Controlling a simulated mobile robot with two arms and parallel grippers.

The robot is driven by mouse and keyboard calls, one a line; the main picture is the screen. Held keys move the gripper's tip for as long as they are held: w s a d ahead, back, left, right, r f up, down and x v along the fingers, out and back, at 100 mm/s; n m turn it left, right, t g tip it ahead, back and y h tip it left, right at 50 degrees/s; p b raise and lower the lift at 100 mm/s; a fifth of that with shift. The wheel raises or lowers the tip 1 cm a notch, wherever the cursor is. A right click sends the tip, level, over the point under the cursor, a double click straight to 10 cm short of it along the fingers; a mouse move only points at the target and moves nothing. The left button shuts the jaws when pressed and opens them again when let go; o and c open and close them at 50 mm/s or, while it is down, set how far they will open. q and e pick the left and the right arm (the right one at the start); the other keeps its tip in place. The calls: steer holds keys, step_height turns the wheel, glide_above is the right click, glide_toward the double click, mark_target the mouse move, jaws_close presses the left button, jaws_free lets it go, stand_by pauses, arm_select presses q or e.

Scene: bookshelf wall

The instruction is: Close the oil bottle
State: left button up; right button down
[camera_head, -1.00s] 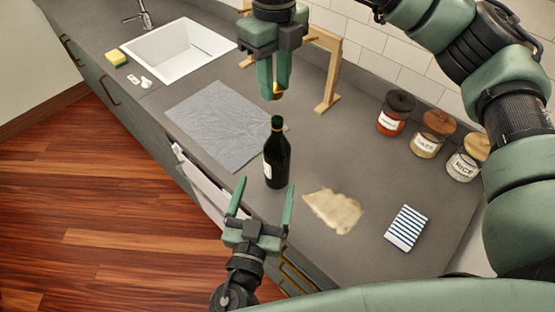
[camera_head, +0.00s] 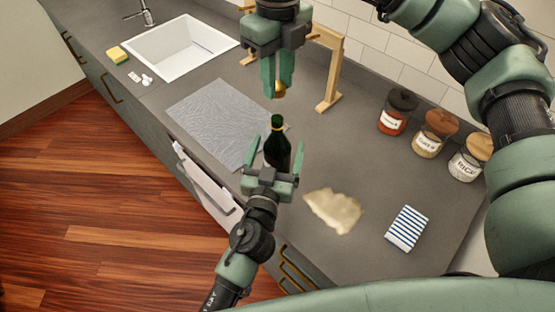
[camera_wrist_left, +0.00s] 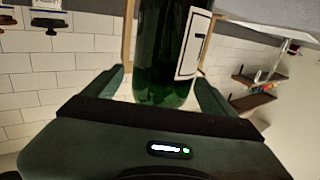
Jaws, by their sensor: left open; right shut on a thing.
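The dark green oil bottle (camera_head: 277,151) stands upright on the grey counter in the head view, with a gold ring at its neck. My left gripper (camera_head: 279,143) is open, its fingers on either side of the bottle, and it hides the bottle's lower part. The left wrist view shows the bottle (camera_wrist_left: 163,60) and part of its white label between the two fingers; contact cannot be told. My right gripper (camera_head: 278,88) points down above the bottle, shut on a small gold stopper (camera_head: 280,89). The stopper is apart from the bottle's mouth.
A grey mat (camera_head: 222,122) lies left of the bottle. A beige cloth (camera_head: 335,210) and a striped blue-white item (camera_head: 407,228) lie to the right. Several jars (camera_head: 398,110) and a wooden stand (camera_head: 332,75) are behind. The sink (camera_head: 178,50) is back left.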

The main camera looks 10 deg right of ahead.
arm_select(q)
steer(key=shift+w, duration=0.25)
arm_select(e)
steer(key=shift+a, duration=0.1)
arm_select(q)
jaws_close()
arm_select(e)
glide_above(277, 119)
steer(key=shift+w+f, duration=0.1)
steer(key=shift+f, duration=2.35)
steer(key=shift+f, duration=0.9)
steer(key=shift+f, duration=0.55)
